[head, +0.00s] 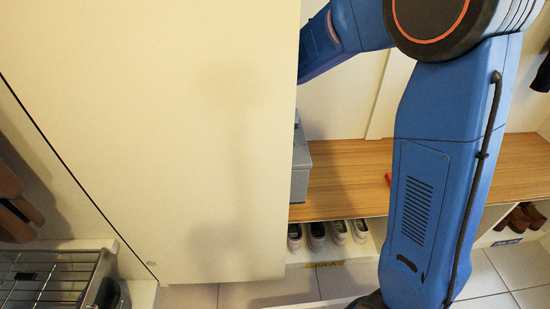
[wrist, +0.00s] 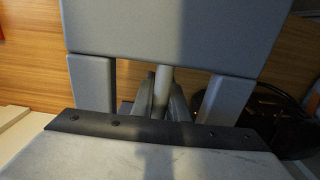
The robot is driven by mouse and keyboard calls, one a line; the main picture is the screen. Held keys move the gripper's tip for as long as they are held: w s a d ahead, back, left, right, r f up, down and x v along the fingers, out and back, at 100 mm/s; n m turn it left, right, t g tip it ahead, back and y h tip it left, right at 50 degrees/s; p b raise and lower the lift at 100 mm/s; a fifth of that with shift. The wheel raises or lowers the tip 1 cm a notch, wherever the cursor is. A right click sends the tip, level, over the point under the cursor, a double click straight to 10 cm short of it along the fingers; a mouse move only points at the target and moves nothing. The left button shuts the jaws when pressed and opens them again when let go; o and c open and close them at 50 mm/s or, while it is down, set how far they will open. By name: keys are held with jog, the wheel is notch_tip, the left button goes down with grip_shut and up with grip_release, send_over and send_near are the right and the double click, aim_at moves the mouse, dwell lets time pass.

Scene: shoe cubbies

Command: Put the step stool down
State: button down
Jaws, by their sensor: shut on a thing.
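The step stool (wrist: 165,30) looks grey in the wrist view. A broad flat panel of it fills the top, with two short uprights below and a round bar between them. My gripper (wrist: 160,98) appears as dark fingers at the centre, shut around that bar, partly hidden behind a black bolted strip. A grey slab with that strip fills the bottom; I cannot tell whether it belongs to the stool. In the head view my gripper is hidden behind the pale panel and my arm. A grey box-like shape shows there at the panel's edge; I cannot tell whether it is the stool.
The pale panel (head: 150,120) blocks much of the head view. A wooden bench top (head: 345,190) runs behind it, with a small red thing (head: 388,179) on it. Shoes (head: 338,232) stand in cubbies below. A wire rack (head: 50,275) stands at lower left. Tiled floor shows in front.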

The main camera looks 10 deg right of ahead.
jog(key=shift+f, duration=2.05)
jog(key=c, duration=1.7)
grip_release()
jog(key=shift+c, duration=0.2)
